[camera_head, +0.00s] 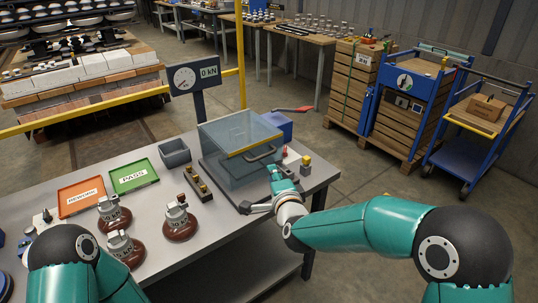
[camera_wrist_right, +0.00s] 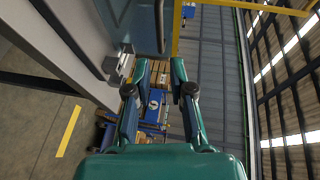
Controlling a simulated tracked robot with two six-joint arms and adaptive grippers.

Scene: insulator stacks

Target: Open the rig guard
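The rig guard (camera_head: 238,138) is a clear box-shaped cover with a yellow strip along its front top edge. It sits down over the rig on the grey bench, and looks closed. A dark handle (camera_head: 261,154) sticks out at its front. My right gripper (camera_head: 273,171) is just in front of the guard, close to the handle; contact cannot be told. In the right wrist view its two fingers (camera_wrist_right: 160,73) are apart with nothing between them. A dark bar, probably the handle, shows beyond the tips. My left gripper is out of view.
A force display (camera_head: 196,75) reading 0 kN stands behind the bench (camera_head: 205,247). Brown insulators (camera_head: 180,222), a green PASS tray (camera_head: 133,175), an orange REWORK tray (camera_head: 82,196) and a grey bin (camera_head: 174,153) lie left of the rig. A red lever (camera_head: 292,109) shows behind the guard.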

